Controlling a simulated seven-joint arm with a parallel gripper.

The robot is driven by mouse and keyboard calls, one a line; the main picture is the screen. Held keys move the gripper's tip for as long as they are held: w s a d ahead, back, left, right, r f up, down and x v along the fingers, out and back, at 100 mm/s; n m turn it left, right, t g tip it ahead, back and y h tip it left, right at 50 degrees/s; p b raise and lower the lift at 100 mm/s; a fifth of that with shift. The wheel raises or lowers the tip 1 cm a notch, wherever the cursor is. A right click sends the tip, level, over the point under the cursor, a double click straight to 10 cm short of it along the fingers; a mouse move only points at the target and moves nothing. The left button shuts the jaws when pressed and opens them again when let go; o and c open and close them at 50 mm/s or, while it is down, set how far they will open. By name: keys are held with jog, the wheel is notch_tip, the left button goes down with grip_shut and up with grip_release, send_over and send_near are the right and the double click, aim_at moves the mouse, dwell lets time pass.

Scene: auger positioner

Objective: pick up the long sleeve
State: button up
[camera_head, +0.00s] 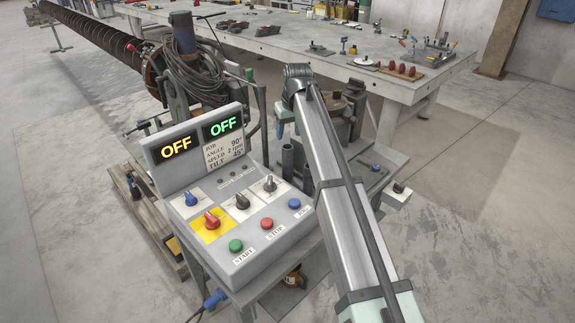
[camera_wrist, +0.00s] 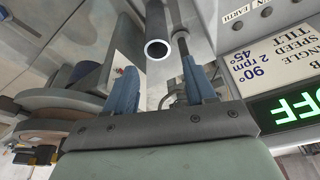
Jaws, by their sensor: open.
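A dark grey open-ended tube (camera_wrist: 157,48), which looks like a sleeve, shows in the wrist view with its round mouth toward the camera. A thinner dark tube (camera_wrist: 180,44) is just right of it, partly behind a finger. In the head view two dark upright sleeves, one at the left (camera_head: 287,160) and one at the right (camera_head: 308,180), stand beside the control box. I cannot tell which is the long one. My gripper (camera_head: 286,129) is above them, pointing down. In the wrist view my gripper (camera_wrist: 158,72) is open, with the tube's mouth in line with the gap. I see no contact.
The control box (camera_head: 225,205) with knobs, buttons and two OFF displays stands close at the left. A round fixture (camera_head: 345,115) and a small machine table are behind my arm. A long grey workbench (camera_head: 330,55) with tools and parts is at the back.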

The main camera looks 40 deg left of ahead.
aim_at(288, 148)
jog(key=x, duration=0.4)
jog(key=shift+a+f, duration=0.1)
jog(key=shift+f, duration=0.3)
jog(key=shift+d+x, duration=0.15)
jog(key=shift+x, duration=1.2)
jog(key=shift+d+x, duration=0.15)
jog(key=shift+x, duration=1.15)
jog(key=shift+w, duration=0.1)
jog(key=shift+c, duration=0.3)
grip_shut()
